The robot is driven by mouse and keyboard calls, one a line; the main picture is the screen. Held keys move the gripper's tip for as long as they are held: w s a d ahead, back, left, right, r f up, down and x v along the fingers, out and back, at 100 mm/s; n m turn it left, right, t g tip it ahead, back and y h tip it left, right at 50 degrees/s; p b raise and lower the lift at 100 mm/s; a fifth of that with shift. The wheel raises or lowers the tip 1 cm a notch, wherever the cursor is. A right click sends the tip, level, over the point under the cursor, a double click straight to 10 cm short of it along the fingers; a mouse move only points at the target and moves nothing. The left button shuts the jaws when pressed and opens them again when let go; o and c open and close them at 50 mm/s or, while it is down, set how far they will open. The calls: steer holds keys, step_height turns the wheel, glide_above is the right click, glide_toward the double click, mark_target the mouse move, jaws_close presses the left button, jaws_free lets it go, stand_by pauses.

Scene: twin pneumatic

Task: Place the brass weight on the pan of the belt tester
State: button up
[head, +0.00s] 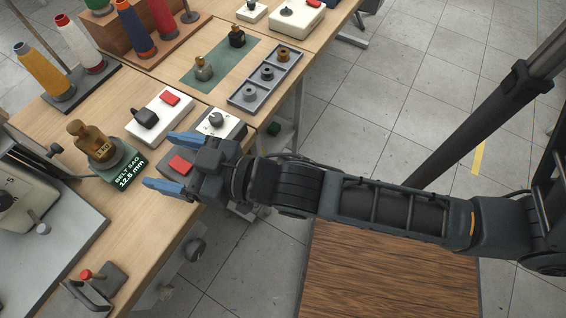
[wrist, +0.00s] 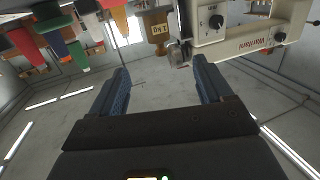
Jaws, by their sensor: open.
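The brass weight (head: 90,141) stands upright on the round grey pan of the belt tester (head: 129,172), whose green display reads "BELT SAG 12.5 mm". In the wrist view the weight (wrist: 157,34) hangs upside down in the picture, with a "1 KG" label. My gripper (head: 163,160) is open and empty, to the right of the weight and apart from it. Its blue fingers point toward the tester. The weight's base hides most of the pan.
A white box with a red switch (head: 168,98) sits behind the tester, and thread cones (head: 45,75) stand beyond. A sewing machine (wrist: 250,38) is close by.

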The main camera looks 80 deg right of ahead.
steer(key=s+r+g, duration=0.1)
steer(key=s+r, duration=0.1)
steer(key=s, duration=0.9)
steer(key=s+r+g, duration=0.1)
steer(key=s, duration=1)
steer(key=shift+s+d+r+g+y, duration=0.3)
steer(key=shift+s+d+r, duration=0.05)
steer(key=shift+d, duration=0.1)
